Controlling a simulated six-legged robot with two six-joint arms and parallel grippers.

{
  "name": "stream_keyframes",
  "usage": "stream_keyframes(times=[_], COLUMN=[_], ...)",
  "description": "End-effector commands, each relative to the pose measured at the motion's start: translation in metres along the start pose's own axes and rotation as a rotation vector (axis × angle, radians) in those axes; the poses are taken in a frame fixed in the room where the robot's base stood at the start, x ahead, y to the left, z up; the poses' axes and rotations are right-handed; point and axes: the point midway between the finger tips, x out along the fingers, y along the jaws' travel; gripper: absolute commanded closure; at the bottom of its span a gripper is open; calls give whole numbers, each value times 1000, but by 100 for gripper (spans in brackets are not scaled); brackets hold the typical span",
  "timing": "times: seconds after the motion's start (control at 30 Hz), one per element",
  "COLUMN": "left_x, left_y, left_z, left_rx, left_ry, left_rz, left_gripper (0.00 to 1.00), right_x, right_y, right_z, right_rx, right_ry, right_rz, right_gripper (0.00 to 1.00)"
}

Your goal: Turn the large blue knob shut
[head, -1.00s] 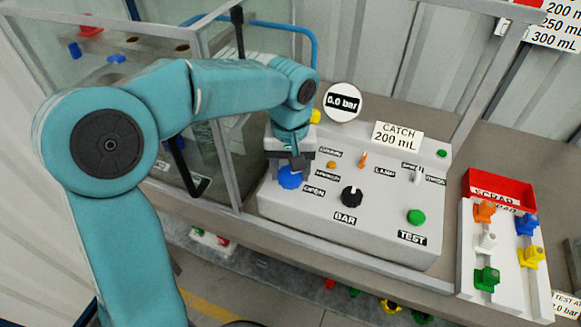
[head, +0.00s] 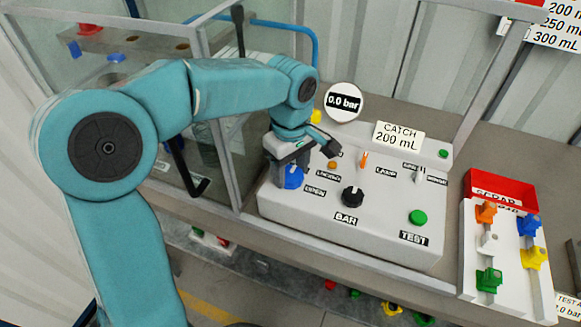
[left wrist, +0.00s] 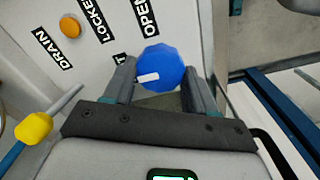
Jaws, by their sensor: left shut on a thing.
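The large blue knob (head: 293,178) sits at the left end of the white control panel (head: 385,240). My left gripper (head: 292,160) comes down on it from above and is shut on it. In the left wrist view the blue knob (left wrist: 160,68) lies between the two fingers of the left gripper (left wrist: 160,84). A white pointer mark on the knob points left in that view. The labels LOCKED and OPEN show beside the knob, with part of another label hidden by a finger. My right gripper is not in view.
A glass enclosure stands left.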

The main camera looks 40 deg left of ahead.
Motion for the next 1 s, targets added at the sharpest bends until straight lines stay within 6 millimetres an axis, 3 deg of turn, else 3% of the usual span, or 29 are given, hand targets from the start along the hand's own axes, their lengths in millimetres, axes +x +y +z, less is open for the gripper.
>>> stream_keyframes(times=[0.63,0.67,0.7,0.73,1.0], left_x=[-1,-1,-1,-1,-1], left_y=[0,0,0,0,0], left_z=[0,0,0,0,0], left_rx=[-51,-51,-50,-50,-48], left_ry=[0,0,0,0,0], left_rz=[4,4,4,3,2], left_gripper=[74,38,24,19,19], right_x=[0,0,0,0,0], right_y=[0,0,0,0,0], right_z=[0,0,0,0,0], right_rx=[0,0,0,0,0], right_ry=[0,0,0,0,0], right_rz=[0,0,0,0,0], right_gripper=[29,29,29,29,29])
